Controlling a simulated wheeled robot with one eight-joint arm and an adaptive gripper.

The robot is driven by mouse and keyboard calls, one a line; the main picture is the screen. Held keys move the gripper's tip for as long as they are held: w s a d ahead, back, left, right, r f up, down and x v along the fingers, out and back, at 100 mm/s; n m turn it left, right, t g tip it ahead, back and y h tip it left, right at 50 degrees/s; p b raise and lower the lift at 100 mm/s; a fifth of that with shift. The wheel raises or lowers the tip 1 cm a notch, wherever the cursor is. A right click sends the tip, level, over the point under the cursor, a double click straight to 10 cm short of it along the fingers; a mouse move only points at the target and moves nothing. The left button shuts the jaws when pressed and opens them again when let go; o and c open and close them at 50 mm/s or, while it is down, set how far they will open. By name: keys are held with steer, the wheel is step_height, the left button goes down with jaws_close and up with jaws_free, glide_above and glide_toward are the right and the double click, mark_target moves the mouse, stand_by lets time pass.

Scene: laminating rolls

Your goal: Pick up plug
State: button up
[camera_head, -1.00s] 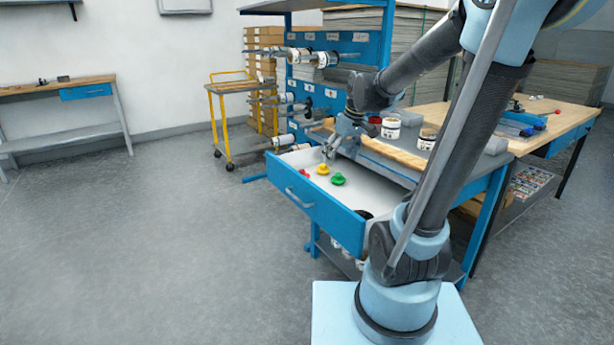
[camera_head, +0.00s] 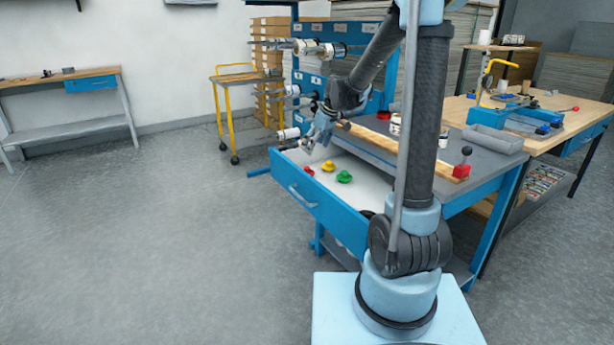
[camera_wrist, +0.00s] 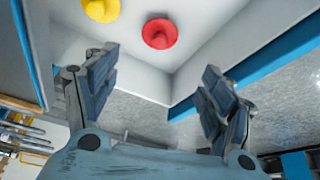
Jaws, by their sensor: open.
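A red plug (camera_head: 309,171), a yellow plug (camera_head: 328,166) and a green plug (camera_head: 344,177) lie in the open white-lined drawer (camera_head: 312,205). The task does not say which plug. My gripper (camera_head: 314,143) is above the far left part of the drawer, apart from the plugs. In the wrist view my gripper (camera_wrist: 160,78) is open with nothing between its fingers. The red plug (camera_wrist: 160,33) shows just beyond the fingers, near the drawer's corner. The yellow plug (camera_wrist: 101,9) is cut by the top edge. The green plug is out of the wrist view.
The drawer belongs to a blue workbench with a grey top (camera_head: 455,160). On it are a wooden strip, a grey tray (camera_head: 495,138) and a red piece with a black knob (camera_head: 463,165). A roll rack stands behind, a yellow cart (camera_head: 240,100) to its left. The floor at left is clear.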

mark_target(307, 167)
steer(key=x, duration=0.8)
steer(key=shift+f, duration=0.1)
steer(key=shift+x, duration=2.65)
steer(key=shift+w+d, duration=0.1)
steer(key=shift+w, duration=0.05)
steer(key=c, duration=1)
